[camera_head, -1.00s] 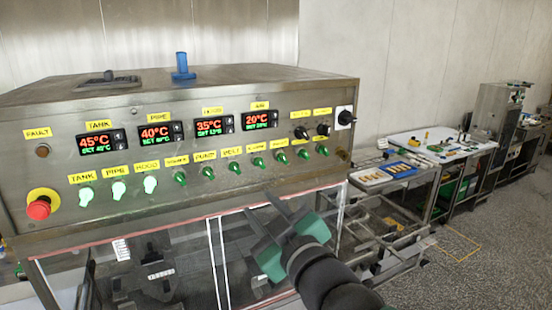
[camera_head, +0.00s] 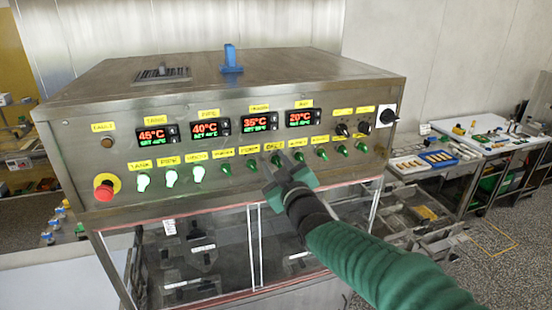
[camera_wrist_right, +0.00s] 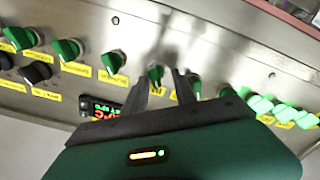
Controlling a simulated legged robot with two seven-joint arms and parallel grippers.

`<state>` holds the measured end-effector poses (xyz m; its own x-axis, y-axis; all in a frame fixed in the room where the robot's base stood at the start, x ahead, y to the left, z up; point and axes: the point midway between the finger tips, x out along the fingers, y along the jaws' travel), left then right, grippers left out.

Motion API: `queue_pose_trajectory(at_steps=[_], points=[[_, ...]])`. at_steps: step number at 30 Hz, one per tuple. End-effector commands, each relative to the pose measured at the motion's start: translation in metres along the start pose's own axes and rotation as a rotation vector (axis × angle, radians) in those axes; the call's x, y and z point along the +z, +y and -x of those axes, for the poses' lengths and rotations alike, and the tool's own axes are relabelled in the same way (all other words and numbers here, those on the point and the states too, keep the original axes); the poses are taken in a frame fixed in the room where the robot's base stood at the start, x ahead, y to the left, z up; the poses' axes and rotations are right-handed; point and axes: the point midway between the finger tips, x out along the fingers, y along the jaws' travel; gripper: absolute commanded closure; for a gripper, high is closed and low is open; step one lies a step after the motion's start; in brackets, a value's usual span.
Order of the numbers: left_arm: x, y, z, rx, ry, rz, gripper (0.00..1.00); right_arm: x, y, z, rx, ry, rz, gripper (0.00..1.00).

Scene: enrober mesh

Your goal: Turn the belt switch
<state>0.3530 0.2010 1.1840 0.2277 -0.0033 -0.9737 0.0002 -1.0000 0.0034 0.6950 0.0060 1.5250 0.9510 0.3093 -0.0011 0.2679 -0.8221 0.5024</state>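The belt switch is a green knob (camera_head: 276,160) under a yellow label in the lower row of the grey control panel (camera_head: 230,120). In the right wrist view the picture is flipped, and this knob (camera_wrist_right: 155,73) shows between the two fingers. My right gripper (camera_head: 277,164) is at the panel front, its fingers pointing at the knob with a gap between them. The wrist view shows the open gripper (camera_wrist_right: 161,82) with a finger on each side of the knob; whether they touch it I cannot tell. My left gripper is not in view.
Neighbouring green knobs (camera_head: 251,165) sit close on both sides. Three lit green switches (camera_head: 171,176) and a red stop button (camera_head: 104,189) are at the left. Black knobs (camera_head: 386,116) are at the upper right. Clear guard panels hang below. A worktable (camera_head: 478,136) stands at the right.

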Motion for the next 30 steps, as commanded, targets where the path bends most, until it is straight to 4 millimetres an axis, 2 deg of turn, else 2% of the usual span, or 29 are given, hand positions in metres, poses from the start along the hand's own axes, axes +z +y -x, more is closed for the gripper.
queue_pose_trajectory(at_steps=[5, 13, 23, 30], points=[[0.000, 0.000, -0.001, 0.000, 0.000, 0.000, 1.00, 0.002, 0.001, 0.000, 0.000, -0.001, 0.000, 0.67], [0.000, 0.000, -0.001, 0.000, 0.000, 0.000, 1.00, 0.001, 0.000, -0.001, 0.001, -0.001, 0.000, 1.00], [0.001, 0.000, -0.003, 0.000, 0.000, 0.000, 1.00, 0.002, 0.000, -0.001, 0.001, 0.000, -0.009, 1.00], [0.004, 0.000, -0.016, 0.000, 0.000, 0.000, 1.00, 0.003, 0.000, -0.001, 0.002, 0.002, -0.090, 1.00]])
